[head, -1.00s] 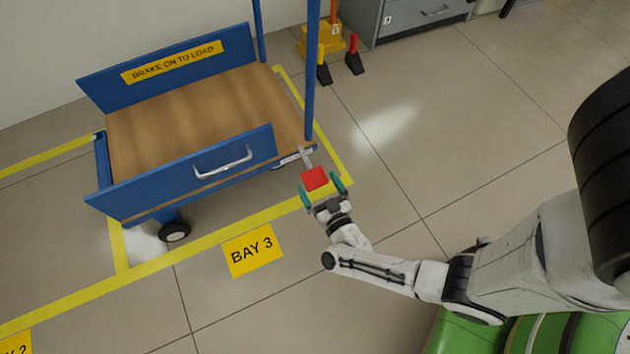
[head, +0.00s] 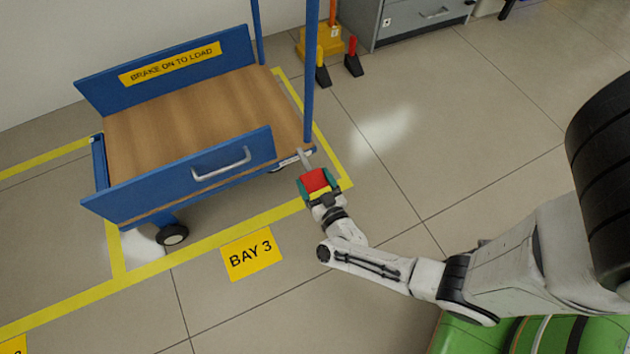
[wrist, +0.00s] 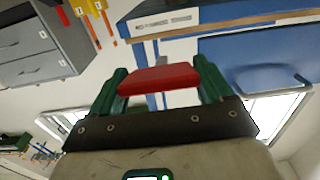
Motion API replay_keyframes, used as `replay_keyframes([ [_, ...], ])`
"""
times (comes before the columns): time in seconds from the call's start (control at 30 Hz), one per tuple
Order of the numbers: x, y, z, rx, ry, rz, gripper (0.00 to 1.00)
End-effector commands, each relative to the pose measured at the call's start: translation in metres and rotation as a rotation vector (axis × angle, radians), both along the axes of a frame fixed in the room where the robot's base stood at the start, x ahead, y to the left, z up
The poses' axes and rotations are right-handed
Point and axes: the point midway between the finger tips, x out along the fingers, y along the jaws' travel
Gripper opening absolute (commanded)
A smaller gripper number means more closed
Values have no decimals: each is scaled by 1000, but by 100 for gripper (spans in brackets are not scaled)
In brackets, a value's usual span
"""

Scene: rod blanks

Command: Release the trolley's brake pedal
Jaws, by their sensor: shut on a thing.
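The blue trolley (head: 230,170) with a wooden deck (head: 200,115) stands in the marked bay. Its red brake pedal (head: 314,180) sits on a grey lever (head: 304,158) at the trolley's near right corner. My gripper (head: 315,184) is shut on the pedal, with a green finger on each side of it. In the wrist view the red pedal (wrist: 158,79) lies between the green fingers, and the blue trolley edge shows beyond it. The lever is mostly hidden in the wrist view.
A yellow floor sign reading BAY 3 (head: 252,254) lies in front of the trolley. A blue post (head: 311,75) rises at the trolley's right side. A grey cabinet (head: 410,18) and red and yellow handled wedges (head: 354,58) stand behind. The floor right of the trolley is clear.

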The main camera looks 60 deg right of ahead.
Motion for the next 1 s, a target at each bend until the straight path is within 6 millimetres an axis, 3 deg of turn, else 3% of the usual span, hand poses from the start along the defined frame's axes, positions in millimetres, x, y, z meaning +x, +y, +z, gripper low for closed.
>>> replay_keyframes([
  [0.37, 0, 0, 0, 0, 0, 0, 24],
  [0.67, -1, 0, 6, 13, 19, -2, 24],
  [1.0, -3, 1, 27, 87, 127, -4, 24],
])
